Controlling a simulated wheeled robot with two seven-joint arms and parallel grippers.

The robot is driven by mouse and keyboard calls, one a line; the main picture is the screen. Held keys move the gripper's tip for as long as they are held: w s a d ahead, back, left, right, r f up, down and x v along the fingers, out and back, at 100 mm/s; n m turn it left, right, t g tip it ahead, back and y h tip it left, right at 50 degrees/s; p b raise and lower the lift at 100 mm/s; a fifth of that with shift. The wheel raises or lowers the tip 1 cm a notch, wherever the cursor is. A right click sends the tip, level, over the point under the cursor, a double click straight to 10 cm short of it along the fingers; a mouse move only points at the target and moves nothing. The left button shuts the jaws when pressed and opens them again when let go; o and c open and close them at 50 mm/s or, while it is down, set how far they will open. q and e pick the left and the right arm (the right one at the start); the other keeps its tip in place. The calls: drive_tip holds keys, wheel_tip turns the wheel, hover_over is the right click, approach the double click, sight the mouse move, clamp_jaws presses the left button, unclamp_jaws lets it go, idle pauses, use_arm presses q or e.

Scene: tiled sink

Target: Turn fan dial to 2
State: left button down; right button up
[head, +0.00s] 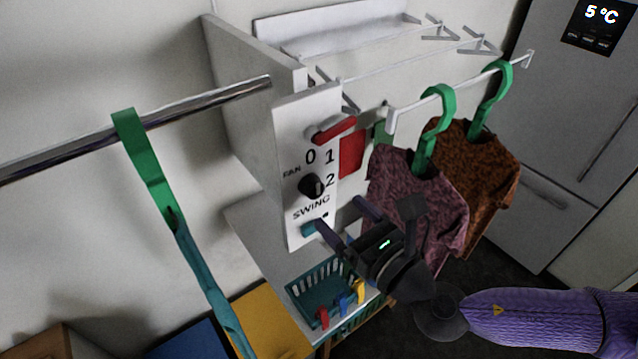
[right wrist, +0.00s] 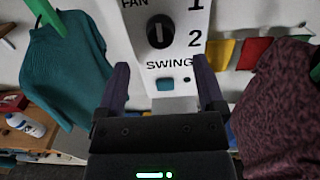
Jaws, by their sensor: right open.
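The fan dial (head: 311,186) is a black round knob on a white control panel (head: 292,135) marked FAN, 0, 1, 2 and SWING. In the right wrist view the dial (right wrist: 160,31) has a light mark that runs about up and down. A teal swing button (right wrist: 165,84) sits below it. My right gripper (head: 342,218) is open and empty in front of the panel's lower part. In the right wrist view its fingers (right wrist: 160,75) stand apart on both sides of the panel, below the dial. My left gripper is not in view.
Purple and brown shirts (head: 478,180) hang on green hangers to the right of the panel. A metal rail with a green hanger (head: 140,150) is at left. A teal basket (head: 322,288) stands below. A fridge (head: 580,130) is at far right.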

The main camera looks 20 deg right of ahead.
sight(318, 191)
drive_tip(key=p+x, duration=0.1)
drive_tip(key=x, duration=0.5)
drive_tip(key=shift+w+a, duration=0.1)
drive_tip(key=shift+w, duration=0.2)
drive_tip(key=shift+c, duration=0.3)
clamp_jaws()
